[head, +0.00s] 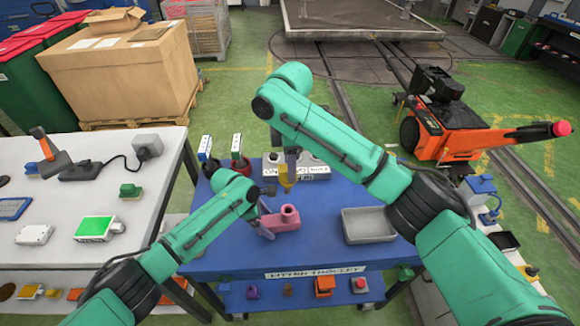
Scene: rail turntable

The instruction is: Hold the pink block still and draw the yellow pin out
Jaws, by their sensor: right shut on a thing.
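The pink block (283,221) sits on the blue trolley top, with a round upright socket on it. My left gripper (264,206) is at the block's left side. Its fingers are small and partly hidden, so I cannot tell whether they touch the block or how far apart they are. The yellow pin (286,180) hangs upright above the block, with a visible gap between its lower end and the socket. My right gripper (291,160) is shut on the pin's upper part, largely hidden by my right arm.
A grey tray (369,226) stands right of the block on the blue trolley (220,262). A white labelled box (309,172) and dark red holders (240,166) stand behind. A white table (70,262) with tools is at left. An orange machine (452,143) stands at right.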

